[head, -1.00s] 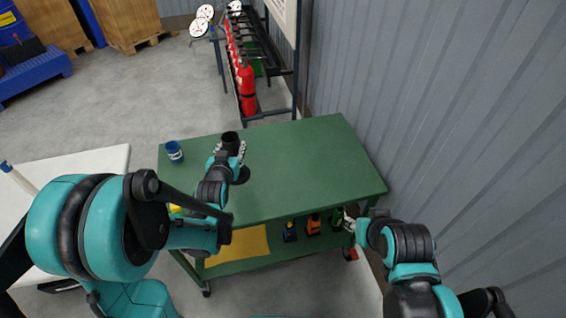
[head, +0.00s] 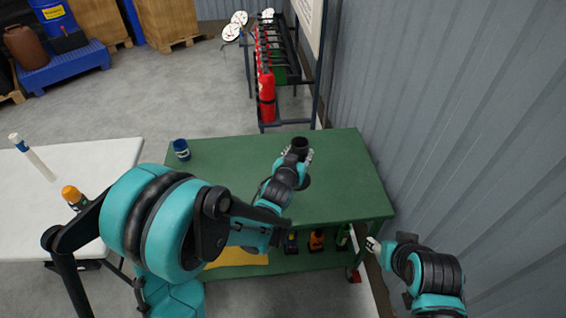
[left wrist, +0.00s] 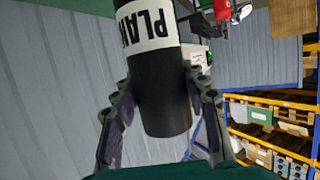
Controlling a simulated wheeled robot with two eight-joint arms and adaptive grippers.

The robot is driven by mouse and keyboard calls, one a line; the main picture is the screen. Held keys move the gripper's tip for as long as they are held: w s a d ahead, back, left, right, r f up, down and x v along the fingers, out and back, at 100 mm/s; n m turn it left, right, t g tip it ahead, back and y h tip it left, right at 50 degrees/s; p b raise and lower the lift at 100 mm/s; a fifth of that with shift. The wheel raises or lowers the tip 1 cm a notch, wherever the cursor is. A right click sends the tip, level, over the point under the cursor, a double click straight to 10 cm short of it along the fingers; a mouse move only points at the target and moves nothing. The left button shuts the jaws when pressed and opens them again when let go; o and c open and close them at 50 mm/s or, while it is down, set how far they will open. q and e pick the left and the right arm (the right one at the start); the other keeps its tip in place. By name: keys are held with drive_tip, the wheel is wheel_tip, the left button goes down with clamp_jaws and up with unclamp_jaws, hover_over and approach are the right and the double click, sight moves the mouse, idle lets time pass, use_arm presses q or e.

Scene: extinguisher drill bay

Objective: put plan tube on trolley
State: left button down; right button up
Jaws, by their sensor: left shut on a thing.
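The plan tube is a black cylinder (head: 299,146) with a white band lettered "PLAN", partly cut off at the top of the left wrist view (left wrist: 160,100). My left gripper (head: 297,157) is shut on it, one finger on each side. In the head view it holds the tube upright over the right half of the green trolley's top (head: 225,190). I cannot tell whether the tube's base touches the top; the hand and arm hide it. My right gripper (head: 373,246) is beside the trolley's right end, below its top; its fingers are too small to read.
A blue can (head: 181,149) stands at the trolley's back left corner. The lower shelf holds a yellow sheet (head: 238,258) and several small coloured items. A white table (head: 100,155) is at left. A grey corrugated wall (head: 450,120) closes the right side. Red extinguishers (head: 266,95) stand behind.

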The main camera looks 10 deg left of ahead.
use_arm(q)
drive_tip(key=w+a+f+b, duration=0.3)
drive_tip(key=w+f+b, duration=0.2)
drive_tip(key=w+f, duration=0.4)
drive_tip(key=shift+w+a+f, duration=0.2)
drive_tip(key=shift+f, duration=0.35)
drive_tip(key=shift+f+b, duration=0.15)
drive_tip(key=shift+b, duration=0.25)
drive_tip(key=c, duration=0.8)
unclamp_jaws()
drive_tip(key=shift+c, duration=0.2)
